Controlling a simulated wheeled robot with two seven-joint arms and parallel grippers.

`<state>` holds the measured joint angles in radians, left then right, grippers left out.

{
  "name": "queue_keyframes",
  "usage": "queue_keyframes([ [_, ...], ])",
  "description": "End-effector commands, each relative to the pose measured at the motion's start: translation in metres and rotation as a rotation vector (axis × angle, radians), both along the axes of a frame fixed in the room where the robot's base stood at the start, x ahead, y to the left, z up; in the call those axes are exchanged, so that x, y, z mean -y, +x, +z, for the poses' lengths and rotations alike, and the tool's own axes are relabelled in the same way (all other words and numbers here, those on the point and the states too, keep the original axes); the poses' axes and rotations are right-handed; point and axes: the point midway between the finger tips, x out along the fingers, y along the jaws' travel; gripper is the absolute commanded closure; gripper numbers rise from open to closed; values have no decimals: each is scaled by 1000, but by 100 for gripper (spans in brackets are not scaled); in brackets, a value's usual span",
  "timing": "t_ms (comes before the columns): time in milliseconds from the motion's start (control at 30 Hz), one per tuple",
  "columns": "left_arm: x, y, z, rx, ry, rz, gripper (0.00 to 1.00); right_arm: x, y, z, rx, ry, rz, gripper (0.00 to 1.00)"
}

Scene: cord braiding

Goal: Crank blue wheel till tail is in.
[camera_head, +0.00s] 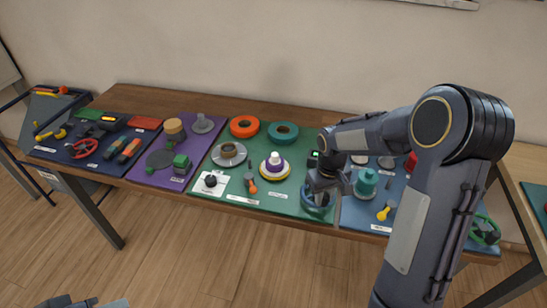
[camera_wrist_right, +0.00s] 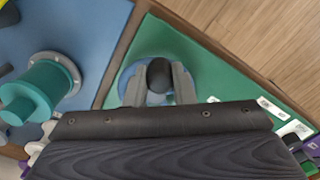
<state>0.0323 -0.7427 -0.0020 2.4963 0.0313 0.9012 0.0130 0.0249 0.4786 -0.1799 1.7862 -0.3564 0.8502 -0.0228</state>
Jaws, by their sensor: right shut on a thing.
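The blue wheel (camera_head: 317,211) lies near the front edge of the green mat, partly hidden under my right gripper (camera_head: 323,192). In the right wrist view its blue disc (camera_wrist_right: 126,76) shows around and behind the fingers. A dark rounded knob (camera_wrist_right: 159,74) sits over the disc. My right gripper (camera_wrist_right: 158,88) is shut on this knob, one finger on each side. I cannot make out a cord tail in either view. My left gripper's jaws are not visible; only a grey part shows at the bottom left of the head view.
The green mat (camera_head: 233,188) also holds a purple-and-white spool (camera_head: 274,164), an orange ring (camera_head: 244,126) and a teal ring (camera_head: 283,132). A teal flanged cylinder (camera_head: 366,182) stands close on the right, on a blue mat. The table's wooden front edge is near the wheel.

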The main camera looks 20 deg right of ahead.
Motion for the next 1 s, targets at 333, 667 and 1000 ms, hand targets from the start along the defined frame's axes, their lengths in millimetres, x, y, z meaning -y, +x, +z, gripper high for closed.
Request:
queue_keyframes([
  [333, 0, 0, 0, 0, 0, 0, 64, -3, -1, -1, -6, 0, 1, 100],
  [667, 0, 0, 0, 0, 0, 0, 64, -3, 0, -1, -3, 0, 1, 52],
  [1000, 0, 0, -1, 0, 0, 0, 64, -3, 1, 8, 2, 0, 1, 52],
])
